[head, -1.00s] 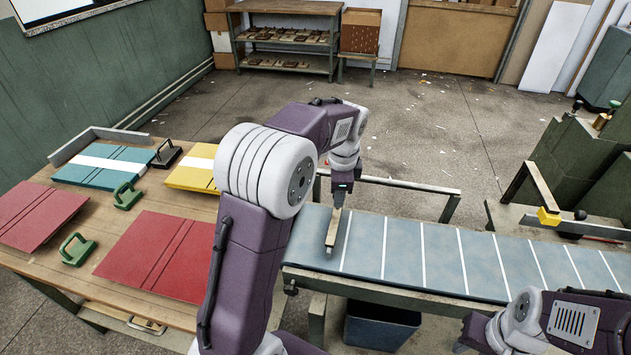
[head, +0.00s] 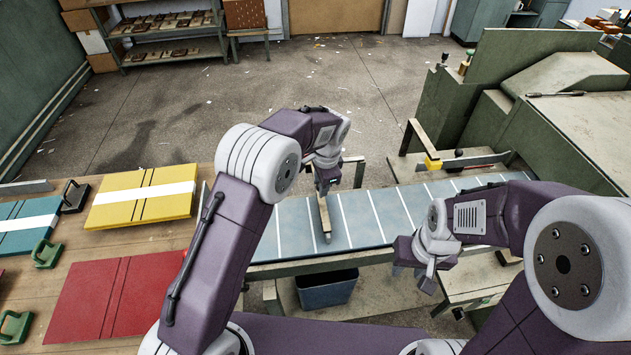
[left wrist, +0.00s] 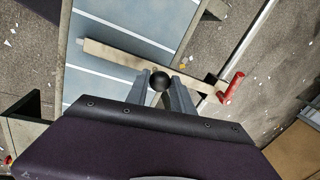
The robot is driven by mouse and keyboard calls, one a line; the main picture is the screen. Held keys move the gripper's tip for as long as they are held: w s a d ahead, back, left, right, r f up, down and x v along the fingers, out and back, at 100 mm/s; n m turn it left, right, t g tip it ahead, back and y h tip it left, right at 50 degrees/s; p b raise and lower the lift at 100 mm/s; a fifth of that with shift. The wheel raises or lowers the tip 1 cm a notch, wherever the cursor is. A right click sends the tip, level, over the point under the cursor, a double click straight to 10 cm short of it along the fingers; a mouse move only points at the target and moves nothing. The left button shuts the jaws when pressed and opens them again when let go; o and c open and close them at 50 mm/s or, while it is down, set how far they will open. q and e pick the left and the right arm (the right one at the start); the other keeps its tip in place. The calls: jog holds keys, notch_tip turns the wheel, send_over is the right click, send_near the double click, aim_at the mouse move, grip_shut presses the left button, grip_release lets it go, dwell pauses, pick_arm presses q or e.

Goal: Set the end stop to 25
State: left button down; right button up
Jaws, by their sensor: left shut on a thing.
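The end stop is a pale wooden bar (head: 324,219) lying across the blue-grey feeder bed (head: 357,217), between two of its white lines. In the left wrist view the bar (left wrist: 110,53) carries a black ball knob (left wrist: 158,81), and a red pointer (left wrist: 231,88) sits at its rail end. My left gripper (head: 323,186) is above the bar's far part. In the left wrist view its fingers (left wrist: 160,92) are shut on the knob. No scale numbers can be read. My right gripper (head: 425,275) hangs in front of the feeder, apart from the stop; its finger gap is unclear.
A yellow pointer (head: 432,164) and a black knob sit on another bar at the feeder's right end, by the green machine (head: 540,80). The left table (head: 180,243) holds coloured boards and green handles. A dark bin (head: 327,289) stands under the feeder.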

pick_arm(q)
jog(key=c, duration=1.1)
grip_release()
notch_tip(320, 180, up, 9)
jog(key=s, duration=0.1)
jog(key=shift+s+d+p, duration=0.3)
jog(key=shift+d+p, duration=0.05)
